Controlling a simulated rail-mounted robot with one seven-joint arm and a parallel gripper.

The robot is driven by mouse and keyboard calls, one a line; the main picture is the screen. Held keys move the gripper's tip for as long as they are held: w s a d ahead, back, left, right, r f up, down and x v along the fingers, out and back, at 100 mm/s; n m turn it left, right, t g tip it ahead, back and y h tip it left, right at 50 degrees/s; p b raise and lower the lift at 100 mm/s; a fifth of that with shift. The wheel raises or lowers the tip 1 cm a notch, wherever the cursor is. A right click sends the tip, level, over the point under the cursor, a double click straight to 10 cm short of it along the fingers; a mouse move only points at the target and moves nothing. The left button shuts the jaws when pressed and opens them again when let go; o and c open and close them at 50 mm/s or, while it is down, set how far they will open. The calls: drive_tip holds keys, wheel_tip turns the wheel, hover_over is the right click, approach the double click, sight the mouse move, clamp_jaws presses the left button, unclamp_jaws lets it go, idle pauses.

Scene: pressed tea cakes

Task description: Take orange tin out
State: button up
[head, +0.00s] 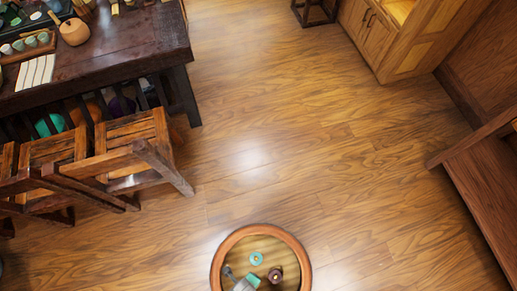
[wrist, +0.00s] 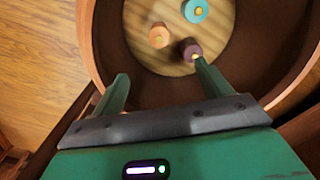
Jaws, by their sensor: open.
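The orange tin (wrist: 158,36) is a small round piece with a yellow centre, on the floor of a round wooden tub (wrist: 84,40). A teal tin (wrist: 195,10) lies beyond it to the right, and a dark purple tin (wrist: 191,50) lies nearer on the right. My gripper (wrist: 161,68) is open and empty, its two green fingers spread over the tub's near side. The right fingertip overlaps the purple tin in the picture; I cannot tell if they touch. In the head view, the tub (head: 217,262) holds the teal tin (head: 256,259); I cannot make out the orange tin.
A dark table (head: 120,45) with tea things stands at the upper left, with wooden stools (head: 125,155) in front. A cabinet (head: 400,40) is at the upper right and a wooden bench (head: 490,185) at the right. The wooden floor (head: 300,140) between is clear.

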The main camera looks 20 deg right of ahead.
drive_tip(key=f+b, duration=0.5)
drive_tip(key=f, duration=0.1)
drive_tip(key=f+b, duration=0.6)
drive_tip(key=s+f+b, duration=0.1)
drive_tip(key=f+b, duration=0.4)
drive_tip(key=f, duration=0.1)
drive_tip(key=shift+s+f, duration=0.1)
drive_tip(key=shift+f, duration=0.15)
drive_tip(key=shift+w+f+b, duration=0.2)
drive_tip(key=shift+f+b, duration=2.5)
drive_tip(key=shift+f, duration=1.35)
drive_tip(key=shift+r, duration=0.1)
drive_tip(key=c, duration=1.1)
wheel_tip(320, 180, up, 10)
drive_tip(key=p, duration=0.5)
drive_tip(key=shift+p, duration=0.3)
